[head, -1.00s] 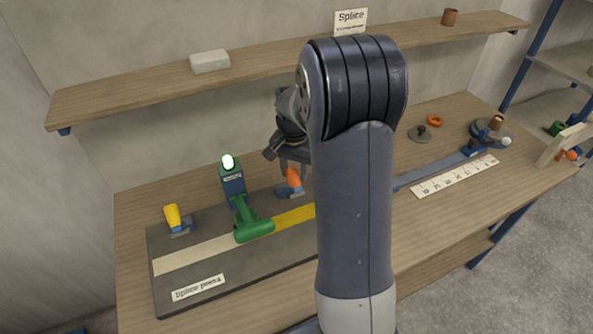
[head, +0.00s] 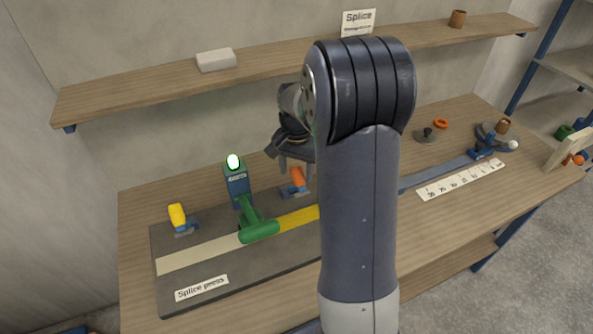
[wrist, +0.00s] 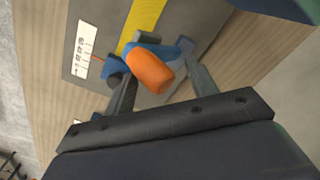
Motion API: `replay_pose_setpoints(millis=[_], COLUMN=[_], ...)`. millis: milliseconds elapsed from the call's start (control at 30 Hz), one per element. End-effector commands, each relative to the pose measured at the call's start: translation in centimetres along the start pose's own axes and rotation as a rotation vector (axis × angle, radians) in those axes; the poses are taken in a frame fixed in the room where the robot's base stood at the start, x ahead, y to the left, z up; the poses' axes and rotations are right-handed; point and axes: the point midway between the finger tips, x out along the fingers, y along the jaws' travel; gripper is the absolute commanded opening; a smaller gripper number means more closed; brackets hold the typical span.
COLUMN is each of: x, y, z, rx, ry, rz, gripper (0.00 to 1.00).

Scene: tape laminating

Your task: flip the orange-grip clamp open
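The orange-grip clamp (head: 298,178) sits at the back edge of the dark splice press plate, just behind the yellow strip. In the wrist view its orange grip (wrist: 151,72) is above a blue clamp body (wrist: 120,68). My gripper (wrist: 157,78) is open, with its two fingers apart on either side of the orange grip. A gap shows between the grip and the right finger; whether the left finger touches cannot be told. In the head view my gripper (head: 293,168) is just above and beside the clamp, partly hidden by my arm.
A yellow-grip clamp (head: 177,215) stands at the plate's left. A shelf (head: 150,91) runs along the wall above. My arm hides the middle of the table.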

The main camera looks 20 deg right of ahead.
Motion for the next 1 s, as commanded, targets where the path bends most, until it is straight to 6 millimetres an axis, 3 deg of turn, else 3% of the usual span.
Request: replay_pose_setpoints(millis=[300, 500, 1000], x=[-6.4, -9.1, -9.5], y=[-0.1, -0.1, 0.0], z=[-0.1, -0.1, -0.1], rx=[-0.001, -0.002, -0.002], ry=[0.007, 0.006, 0.004], rz=[-0.007, -0.005, -0.002], gripper=[0.50, 0.50, 0.50])
